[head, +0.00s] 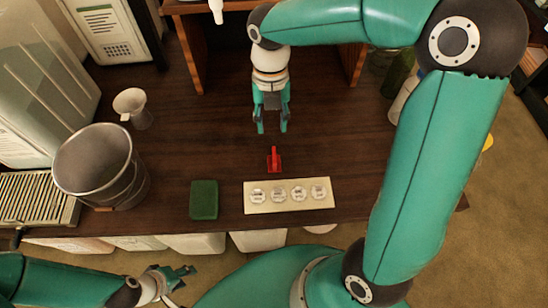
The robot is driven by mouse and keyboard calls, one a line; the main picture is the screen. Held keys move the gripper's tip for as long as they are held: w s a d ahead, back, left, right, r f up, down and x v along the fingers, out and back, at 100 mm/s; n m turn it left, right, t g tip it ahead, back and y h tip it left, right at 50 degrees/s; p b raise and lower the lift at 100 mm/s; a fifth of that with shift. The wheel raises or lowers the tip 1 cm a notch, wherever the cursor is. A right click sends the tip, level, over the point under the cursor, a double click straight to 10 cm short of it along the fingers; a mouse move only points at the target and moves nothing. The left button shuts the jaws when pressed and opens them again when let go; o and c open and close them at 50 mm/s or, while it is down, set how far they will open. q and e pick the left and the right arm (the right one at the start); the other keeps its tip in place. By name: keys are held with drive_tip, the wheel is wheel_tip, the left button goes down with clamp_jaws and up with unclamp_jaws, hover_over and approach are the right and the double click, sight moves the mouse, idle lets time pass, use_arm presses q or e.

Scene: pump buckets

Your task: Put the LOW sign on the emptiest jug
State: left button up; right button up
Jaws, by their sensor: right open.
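A small red object (274,160), perhaps the LOW sign, stands on the dark table; no lettering can be read on it. My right gripper (270,127) is open and empty, pointing down towards the front edge, just behind the red object and apart from it. My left gripper (184,272) is low at the lower left, in front of the table; whether its fingers are open is unclear. Pale containers, perhaps the jugs, show below the front edge: one at left (195,243), another near the middle (258,239). Their fill levels cannot be seen.
A white panel with several round labelled discs (287,209) lies at the front edge beside a green pad (204,200). A metal bucket (98,165), a white jug-like cup (133,108) and a slatted tray (38,199) stand at left. Bottles (398,75) are at right.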

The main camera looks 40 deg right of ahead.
hover_over(274, 154)
drive_tip(key=w, duration=0.1)
drive_tip(key=f, duration=0.5)
drive_tip(key=shift+w+d+f, duration=0.1)
drive_tip(key=shift+d+f, duration=0.1)
drive_tip(key=shift+s+a+f+b, duration=0.1)
drive_tip(key=shift+s+f, duration=0.1)
drive_tip(key=shift+f, duration=0.9)
drive_tip(key=shift+s+a+f+b, duration=0.1)
drive_tip(key=shift+s+f, duration=0.15)
drive_tip(key=shift+f, duration=0.8)
drive_tip(key=shift+s+a+f+b, duration=0.1)
drive_tip(key=shift+s+f, duration=0.1)
drive_tip(key=shift+f, duration=0.9)
clamp_jaws()
